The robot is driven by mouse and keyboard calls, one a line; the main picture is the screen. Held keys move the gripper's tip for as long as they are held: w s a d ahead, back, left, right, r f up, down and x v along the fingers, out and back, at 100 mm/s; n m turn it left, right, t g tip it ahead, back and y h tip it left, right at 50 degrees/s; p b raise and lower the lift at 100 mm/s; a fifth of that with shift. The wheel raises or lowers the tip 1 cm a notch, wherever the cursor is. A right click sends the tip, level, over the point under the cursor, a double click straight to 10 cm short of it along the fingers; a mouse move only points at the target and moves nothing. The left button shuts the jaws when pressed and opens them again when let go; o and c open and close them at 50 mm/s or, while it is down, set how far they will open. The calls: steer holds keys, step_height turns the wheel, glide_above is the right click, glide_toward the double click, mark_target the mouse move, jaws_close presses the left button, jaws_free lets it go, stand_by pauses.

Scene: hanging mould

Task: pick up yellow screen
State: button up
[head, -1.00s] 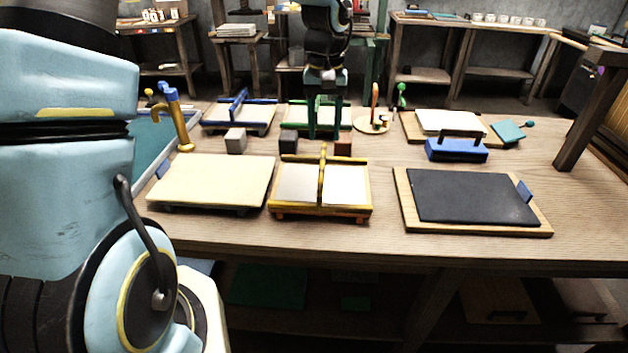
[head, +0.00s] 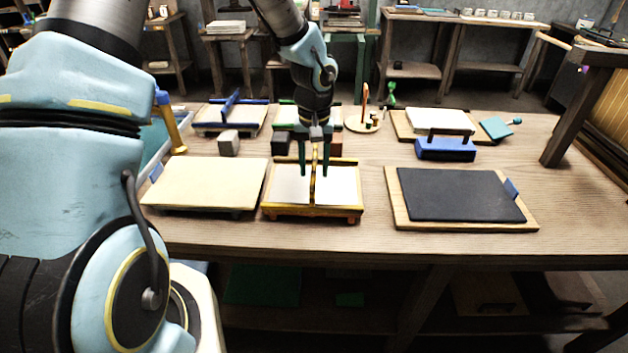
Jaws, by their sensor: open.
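The yellow screen (head: 345,212) lies on the table near the front middle. It is a yellow-framed tray with two pale panels and an upright yellow handle bar (head: 314,178) running along its middle. My gripper (head: 314,172) points down over the screen, with its two green fingers spread on either side of the handle bar. The fingers are open and hold nothing. I cannot tell whether the fingertips touch the bar or the panels.
A cream board (head: 208,184) lies just left of the screen, and a black slab on a wooden board (head: 462,196) lies to the right. Small grey (head: 229,143) and dark blocks (head: 281,144) stand behind. A blue-framed screen (head: 212,122) is farther back. A blue handled block (head: 446,149) stands right.

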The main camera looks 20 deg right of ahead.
jaws_close()
stand_by(0.6)
